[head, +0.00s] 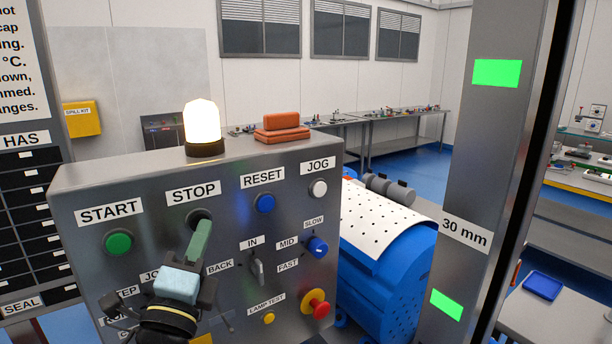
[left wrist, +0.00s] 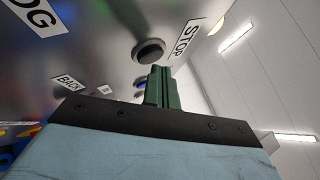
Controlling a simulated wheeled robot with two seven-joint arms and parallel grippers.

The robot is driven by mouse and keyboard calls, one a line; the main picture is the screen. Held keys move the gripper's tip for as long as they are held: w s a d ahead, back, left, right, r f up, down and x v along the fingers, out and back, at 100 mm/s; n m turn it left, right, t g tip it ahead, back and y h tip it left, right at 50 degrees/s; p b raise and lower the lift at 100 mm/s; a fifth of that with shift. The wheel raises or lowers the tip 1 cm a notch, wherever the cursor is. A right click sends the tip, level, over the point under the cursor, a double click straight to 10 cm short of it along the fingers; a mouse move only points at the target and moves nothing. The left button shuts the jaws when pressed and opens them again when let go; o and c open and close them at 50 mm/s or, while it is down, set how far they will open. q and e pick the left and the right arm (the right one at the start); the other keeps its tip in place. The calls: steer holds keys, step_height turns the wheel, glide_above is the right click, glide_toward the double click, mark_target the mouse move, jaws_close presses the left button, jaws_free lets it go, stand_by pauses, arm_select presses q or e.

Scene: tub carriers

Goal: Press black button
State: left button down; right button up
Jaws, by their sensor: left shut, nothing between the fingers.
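The black button (head: 194,214) sits under the STOP label on the grey control panel (head: 80,240). My left gripper (head: 204,226) is shut and empty, its green fingers pointing up at the panel and covering part of the black button in the head view. In the left wrist view the black button (left wrist: 149,51) shows as a dark round cap just beyond the fingertips (left wrist: 161,72) of the left gripper. I cannot tell whether the fingertips touch it. My right gripper is not in view.
A green START button (head: 118,242) is left of the black button; a blue RESET button (head: 265,203) and a white JOG button (head: 318,188) are to its right. A selector knob (head: 257,271) and a red mushroom button (head: 316,303) sit lower. A lit lamp (head: 203,122) stands on top.

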arm_select(q)
steer(key=shift+w, duration=0.1)
stand_by(0.6)
steer(key=shift+w+a, duration=0.25)
stand_by(0.4)
steer(key=shift+s+d+p, duration=0.25)
steer(key=shift+s+p, duration=0.1)
steer(key=shift+s, duration=0.1)
steer(key=s+d, duration=0.1)
steer(key=s, duration=0.1)
steer(key=s+d, duration=0.2)
steer(key=shift+s+d, duration=0.2)
steer(key=shift+s, duration=0.2)
